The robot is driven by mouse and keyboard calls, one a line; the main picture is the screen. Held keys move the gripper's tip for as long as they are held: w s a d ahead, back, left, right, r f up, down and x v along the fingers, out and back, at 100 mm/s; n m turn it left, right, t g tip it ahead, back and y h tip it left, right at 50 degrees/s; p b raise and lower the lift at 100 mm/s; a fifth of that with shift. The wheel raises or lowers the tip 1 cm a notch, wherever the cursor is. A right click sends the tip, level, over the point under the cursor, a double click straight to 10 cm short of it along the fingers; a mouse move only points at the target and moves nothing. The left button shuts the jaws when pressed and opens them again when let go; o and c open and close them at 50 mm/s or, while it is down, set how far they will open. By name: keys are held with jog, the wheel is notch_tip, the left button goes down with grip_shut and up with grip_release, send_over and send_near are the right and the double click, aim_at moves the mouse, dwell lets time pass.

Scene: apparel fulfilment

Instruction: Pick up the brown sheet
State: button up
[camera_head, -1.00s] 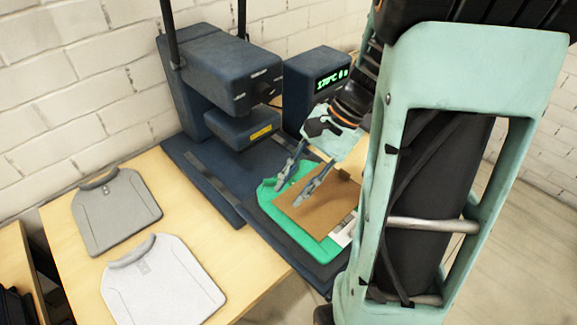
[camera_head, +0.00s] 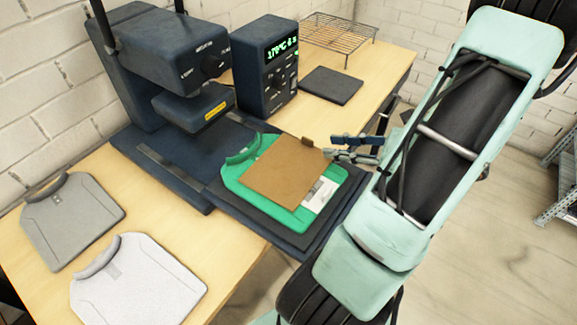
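The brown sheet (camera_head: 283,172) lies flat on a green folded garment (camera_head: 240,181), with a small raised tab (camera_head: 308,143) at its far right corner. The garment rests on the dark lower plate of the heat press (camera_head: 292,240). A white printed piece (camera_head: 320,194) shows beside the sheet's right edge. My gripper (camera_head: 329,146) is just right of the tab, its two fingers apart and pointing left. It appears empty; whether the lower fingertip touches the tab or sheet I cannot tell.
The press head (camera_head: 195,104) stands left of the garment. A control box (camera_head: 265,66) with a green display is behind. A black pad (camera_head: 332,84) and wire rack (camera_head: 338,36) sit on the far table. Grey (camera_head: 72,222) and white (camera_head: 138,285) garments lie at left.

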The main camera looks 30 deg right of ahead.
aim_at(313, 141)
jog(key=shift+s+d+f+m+t+h, duration=0.1)
jog(key=shift+s+d+m+t+h, duration=0.2)
jog(key=shift+d, duration=0.25)
jog(key=shift+s+d+f+m+t+h, duration=0.1)
jog(key=shift+s+d+m+t+h, duration=0.1)
jog(key=shift+s+d+m, duration=0.3)
jog(key=shift+w+d, duration=0.15)
jog(key=shift+w, duration=0.05)
jog(key=x, duration=1)
jog(key=shift+w+d+f, duration=0.1)
jog(key=shift+w+f, duration=0.05)
jog(key=shift+w, duration=0.05)
grip_shut()
